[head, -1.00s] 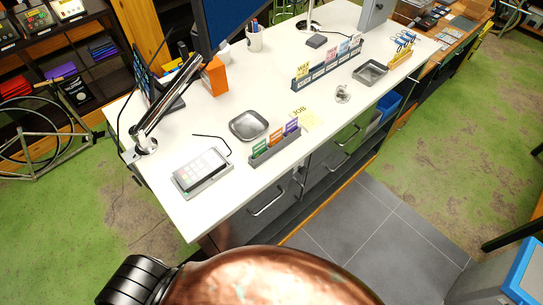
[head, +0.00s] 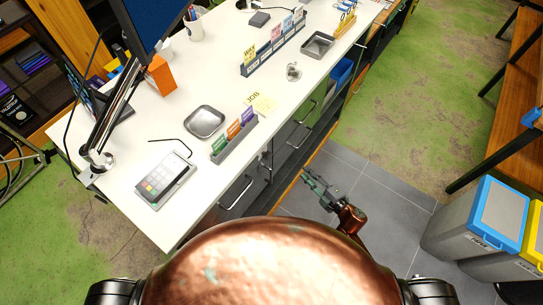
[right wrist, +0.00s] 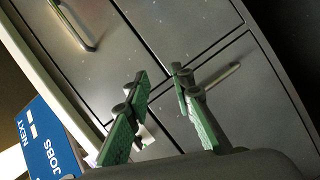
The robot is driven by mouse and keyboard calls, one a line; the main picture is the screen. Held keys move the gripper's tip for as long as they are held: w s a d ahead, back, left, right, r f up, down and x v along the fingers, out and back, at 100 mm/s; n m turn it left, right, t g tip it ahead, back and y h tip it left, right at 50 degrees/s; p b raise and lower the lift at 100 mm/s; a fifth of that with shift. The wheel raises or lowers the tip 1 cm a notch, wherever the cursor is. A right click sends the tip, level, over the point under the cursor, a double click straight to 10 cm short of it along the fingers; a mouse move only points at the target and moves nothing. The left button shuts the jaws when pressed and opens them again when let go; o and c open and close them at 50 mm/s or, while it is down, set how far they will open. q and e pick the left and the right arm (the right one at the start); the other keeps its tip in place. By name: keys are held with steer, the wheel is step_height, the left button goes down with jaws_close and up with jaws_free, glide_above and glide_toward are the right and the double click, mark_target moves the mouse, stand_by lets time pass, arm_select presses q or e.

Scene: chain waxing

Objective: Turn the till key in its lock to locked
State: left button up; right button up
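My right gripper (head: 318,186) has green fingers and is in front of the desk's drawer fronts, over the grey floor tiles. In the right wrist view its two fingers (right wrist: 160,108) are apart with nothing held between them. A small pale, pinkish thing (right wrist: 144,135) shows behind the fingers against the grey fronts; I cannot tell whether it is the till key or its tag. A small pale thing (head: 267,160) also shows at the drawer front in the head view. The lock and the key's turn cannot be made out. My left gripper is out of view.
The white desk (head: 140,215) carries a card terminal (head: 166,180), a grey tray (head: 204,122) and a card rack (head: 233,140). Drawer handles (head: 236,192) stick out along its front. Bins (head: 487,220) stand at right. A blue lettered panel (right wrist: 47,140) shows in the wrist view.

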mark_target(270, 157)
steer(key=s+a+r+n+g+y, duration=0.1)
steer(key=s+a+r+n+y, duration=0.15)
steer(key=a+r+n, duration=0.35)
steer(key=s+a+r+n+g+y, duration=0.1)
steer(key=a+r+n+y, duration=0.15)
steer(key=r, duration=0.45)
steer(key=shift+m, duration=0.45)
steer(key=x, duration=0.3)
steer(key=p+x, duration=0.1)
steer(key=x, duration=0.2)
steer(key=shift+s+a+r, duration=0.1)
steer(key=shift+a+r, duration=0.1)
steer(key=shift+a, duration=0.15)
steer(key=shift+x, duration=0.8)
steer(key=shift+c, duration=0.2)
jaws_close()
